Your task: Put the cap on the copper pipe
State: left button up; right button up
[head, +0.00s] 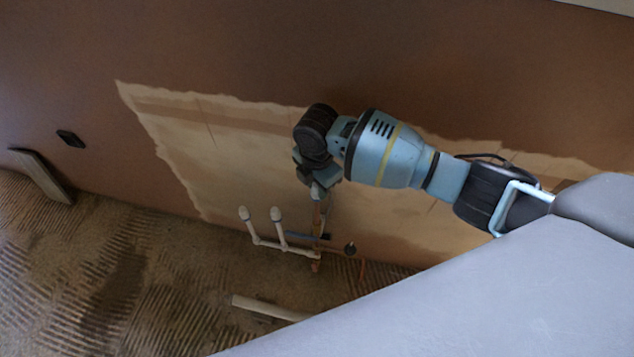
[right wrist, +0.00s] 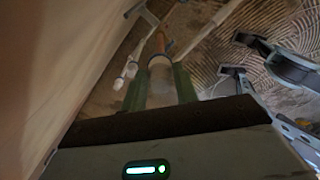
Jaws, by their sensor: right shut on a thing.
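My right gripper (head: 318,190) is above the copper pipe (head: 316,222), which stands upright close to the wall. In the right wrist view, the right gripper (right wrist: 160,88) is shut on a pale, round cap (right wrist: 160,72) between its two greenish fingers. The copper pipe (right wrist: 160,42) shows just beyond the cap, in line with it. The cap and the pipe's end overlap in this view, so I cannot tell how far the cap sits over the pipe. In the head view the cap is small and partly hidden by the gripper. My left gripper is not in view.
Two white pipes with rounded ends (head: 245,214) (head: 277,214) stand left of the copper pipe, joined by a low white pipe (head: 285,248). The plastered wall (head: 240,150) is close behind. A pale bar (head: 268,307) lies on the ridged floor; a board (head: 42,175) is at far left.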

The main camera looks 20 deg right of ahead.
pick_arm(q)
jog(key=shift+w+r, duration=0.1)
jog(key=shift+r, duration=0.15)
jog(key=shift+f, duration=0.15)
pick_arm(e)
jog(key=shift+f, duration=0.75)
dwell(0.4)
jog(key=o, duration=1)
jog(key=shift+o, duration=0.4)
jog(key=o, duration=0.4)
jog(key=shift+o, duration=0.2)
jog(key=shift+r, duration=0.15)
jog(key=shift+r+p, duration=2.05)
jog(key=shift+p, duration=0.05)
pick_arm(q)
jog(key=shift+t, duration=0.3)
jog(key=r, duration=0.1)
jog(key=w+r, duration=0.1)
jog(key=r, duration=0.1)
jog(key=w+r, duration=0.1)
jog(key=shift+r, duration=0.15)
